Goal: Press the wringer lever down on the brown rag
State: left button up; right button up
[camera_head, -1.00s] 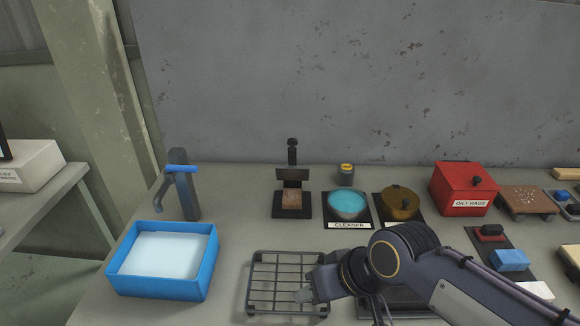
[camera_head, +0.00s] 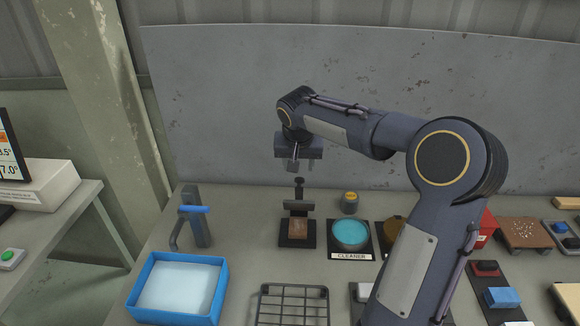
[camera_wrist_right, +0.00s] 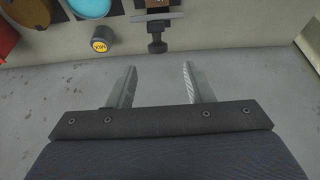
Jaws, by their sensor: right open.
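The brown rag (camera_head: 298,229) lies on the black base of the wringer (camera_head: 284,240), at the back middle of the bench. The wringer lever (camera_head: 299,190) stands up behind the rag, raised, with a dark knob on top. My right gripper (camera_head: 295,168) hangs just above the knob in the head view, open and empty. In the right wrist view the open fingers (camera_wrist_right: 157,82) point toward the lever's knob (camera_wrist_right: 157,46), which lies beyond the fingertips, centred between them and apart from them. The rag is mostly cut off there. My left gripper is not in view.
A bowl of blue cleaner (camera_head: 350,234) stands right of the wringer, with a small yellow-topped canister (camera_head: 350,202) behind it. A tap (camera_head: 198,222) and a blue basin (camera_head: 140,307) are at left. A wire rack (camera_head: 292,290) is in front. My arm hides part of the right side.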

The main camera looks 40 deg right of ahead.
aim_at(299, 178)
jog(key=shift+w+d+f, duration=0.15)
jog(key=shift+d, duration=0.1)
jog(key=shift+d+f, duration=0.1)
jog(key=shift+f, duration=0.3)
jog(key=shift+p+x, duration=0.85)
jog(key=shift+x, duration=2.25)
grip_shut()
